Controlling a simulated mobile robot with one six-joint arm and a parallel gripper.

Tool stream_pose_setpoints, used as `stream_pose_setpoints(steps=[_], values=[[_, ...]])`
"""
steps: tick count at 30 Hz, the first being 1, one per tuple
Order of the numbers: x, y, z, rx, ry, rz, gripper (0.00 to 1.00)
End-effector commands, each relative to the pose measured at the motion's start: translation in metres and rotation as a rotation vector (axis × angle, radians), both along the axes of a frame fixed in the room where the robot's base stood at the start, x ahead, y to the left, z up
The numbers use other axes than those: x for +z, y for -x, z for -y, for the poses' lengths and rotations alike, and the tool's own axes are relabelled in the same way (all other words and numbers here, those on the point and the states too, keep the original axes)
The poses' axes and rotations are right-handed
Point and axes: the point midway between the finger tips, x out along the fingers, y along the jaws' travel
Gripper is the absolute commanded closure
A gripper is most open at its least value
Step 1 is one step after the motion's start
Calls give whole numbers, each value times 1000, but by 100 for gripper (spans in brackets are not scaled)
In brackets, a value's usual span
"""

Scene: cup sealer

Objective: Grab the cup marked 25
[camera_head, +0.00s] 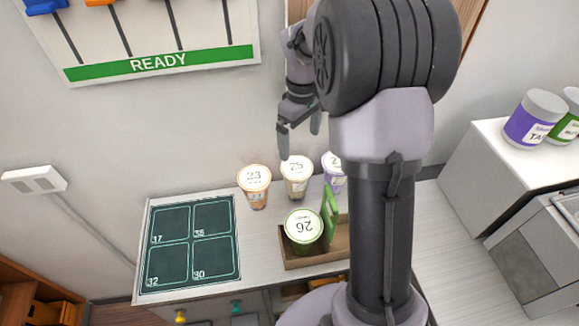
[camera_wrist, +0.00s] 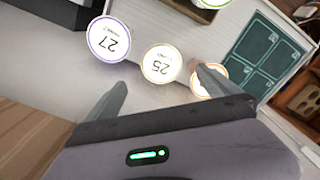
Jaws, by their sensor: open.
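The cup marked 25 (camera_head: 296,175) stands upright on the white counter, between the cup marked 23 (camera_head: 254,183) and a purple-labelled cup (camera_head: 334,170) partly hidden by my arm. In the wrist view its round lid with the 25 (camera_wrist: 161,64) lies ahead of my fingers, nearly midway between them. My gripper (camera_head: 301,128) is open and empty, above and behind the cup near the wall. In the wrist view my gripper's two fingers (camera_wrist: 160,95) are spread wide. The right finger partly covers another cup lid (camera_wrist: 210,77). The lid marked 27 (camera_wrist: 109,39) is to the left.
A cup marked 26 (camera_head: 304,226) stands in a wooden tray (camera_head: 318,258) with a green panel, in front of cup 25. A dark green numbered mat (camera_head: 190,243) lies at the left. The wall and a READY board (camera_head: 160,62) are behind.

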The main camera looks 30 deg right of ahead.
Motion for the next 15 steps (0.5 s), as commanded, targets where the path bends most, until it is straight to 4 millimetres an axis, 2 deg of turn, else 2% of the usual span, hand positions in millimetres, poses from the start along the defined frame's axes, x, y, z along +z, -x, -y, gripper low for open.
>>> stream_pose_setpoints(steps=[1,4,6,11,15], values=[[-21,1,-1,0,-3,-4,0],[-48,0,-1,0,-1,-3,0],[-62,0,-1,-1,-1,0,0],[-80,0,-2,-1,-1,0,0],[-110,-3,-5,-1,-2,-1,0]])
